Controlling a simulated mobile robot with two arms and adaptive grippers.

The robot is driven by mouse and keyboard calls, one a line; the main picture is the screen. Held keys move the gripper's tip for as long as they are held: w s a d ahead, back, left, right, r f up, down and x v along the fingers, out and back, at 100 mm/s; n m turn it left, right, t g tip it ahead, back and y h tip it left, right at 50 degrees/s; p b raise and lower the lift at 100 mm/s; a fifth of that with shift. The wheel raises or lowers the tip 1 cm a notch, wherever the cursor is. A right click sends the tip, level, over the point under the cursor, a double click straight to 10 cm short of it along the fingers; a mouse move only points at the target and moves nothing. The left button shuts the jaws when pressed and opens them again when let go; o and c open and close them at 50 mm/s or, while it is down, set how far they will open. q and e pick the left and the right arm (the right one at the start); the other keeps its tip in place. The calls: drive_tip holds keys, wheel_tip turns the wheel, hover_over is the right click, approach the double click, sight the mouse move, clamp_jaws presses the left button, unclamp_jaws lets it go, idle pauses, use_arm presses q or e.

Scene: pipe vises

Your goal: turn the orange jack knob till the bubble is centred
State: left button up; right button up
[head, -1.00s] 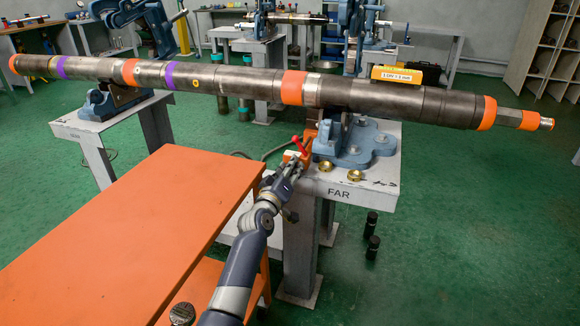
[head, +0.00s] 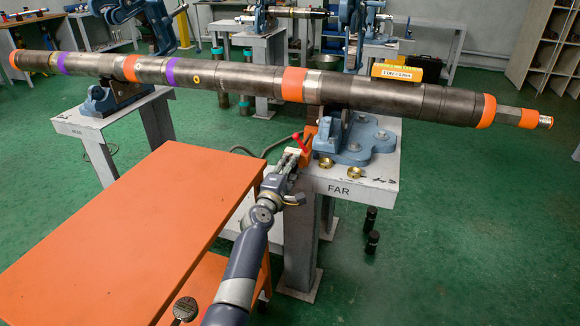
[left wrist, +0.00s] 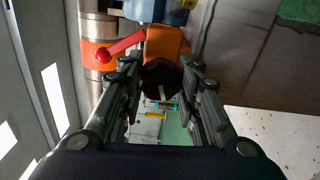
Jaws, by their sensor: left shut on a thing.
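The orange jack (left wrist: 166,42) stands at the edge of the pipe stand, and a red lever (left wrist: 122,46) shows beside it. In the left wrist view its dark knob (left wrist: 160,80) sits between the fingers of my left gripper (left wrist: 161,88). In the head view my left gripper (head: 291,158) reaches the jack from the front and is shut on the knob, which it hides there. A yellow level (head: 407,69) rests on the long pipe (head: 225,77), right of the far stand. Its bubble is too small to read. My right gripper is not in view.
The grey stand marked FAR (head: 370,182) carries a blue vise (head: 355,145) and two small brass pieces. An orange table (head: 120,225) lies left of my arm. Two dark cylinders stand on the green floor (head: 470,240) at right, where there is free room.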

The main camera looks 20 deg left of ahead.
use_arm(q)
drive_tip(key=shift+f+n, duration=0.1)
drive_tip(key=shift+n, duration=0.8)
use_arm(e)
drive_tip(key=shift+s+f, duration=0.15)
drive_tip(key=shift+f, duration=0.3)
use_arm(q)
drive_tip(key=o, duration=1.1)
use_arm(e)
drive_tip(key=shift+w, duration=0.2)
